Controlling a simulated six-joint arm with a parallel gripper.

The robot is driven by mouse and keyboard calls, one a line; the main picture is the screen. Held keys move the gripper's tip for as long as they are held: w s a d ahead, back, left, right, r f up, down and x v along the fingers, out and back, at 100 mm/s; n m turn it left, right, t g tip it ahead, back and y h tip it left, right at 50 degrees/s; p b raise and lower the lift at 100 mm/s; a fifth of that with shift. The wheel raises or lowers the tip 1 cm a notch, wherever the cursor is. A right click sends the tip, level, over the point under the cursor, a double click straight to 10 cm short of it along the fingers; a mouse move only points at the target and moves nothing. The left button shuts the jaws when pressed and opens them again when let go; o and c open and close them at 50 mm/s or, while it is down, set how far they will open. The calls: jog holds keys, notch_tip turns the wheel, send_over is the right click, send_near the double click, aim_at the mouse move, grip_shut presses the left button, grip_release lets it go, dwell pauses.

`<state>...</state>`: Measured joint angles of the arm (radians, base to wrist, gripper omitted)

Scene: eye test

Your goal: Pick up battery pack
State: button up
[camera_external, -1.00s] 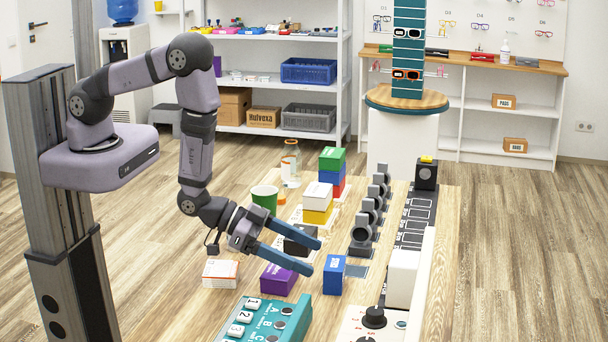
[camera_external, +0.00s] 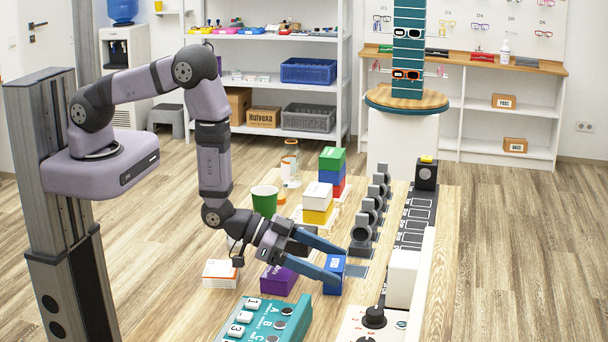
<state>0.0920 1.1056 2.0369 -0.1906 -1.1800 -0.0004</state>
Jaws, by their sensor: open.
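I cannot tell for certain which object is the battery pack, as no readable label names it. My gripper (camera_external: 341,268) is open over the right part of the table. Its blue fingers reach right, one behind and one in front of a small upright blue box (camera_external: 335,263) with a white label. The front finger hides part of this box, and I cannot tell whether either finger touches it. A black block with a yellow top (camera_external: 426,174) stands at the far end of a dark slotted strip (camera_external: 414,222). A dark box (camera_external: 297,247) is mostly hidden behind my gripper.
A purple box (camera_external: 278,280) and a teal lettered panel (camera_external: 266,320) lie close to my gripper. Also near are a white box (camera_external: 402,279), a dial panel (camera_external: 373,327), a row of dark stands (camera_external: 362,236), a green cup (camera_external: 264,201) and stacked coloured boxes (camera_external: 318,203).

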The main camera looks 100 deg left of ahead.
aim_at(335, 263)
jog(key=shift+x, duration=0.85)
jog(key=shift+s, duration=0.1)
jog(key=c, duration=1.2)
jog(key=shift+r, duration=0.2)
jog(key=shift+r+b, duration=0.95)
jog(key=shift+r, duration=3.9)
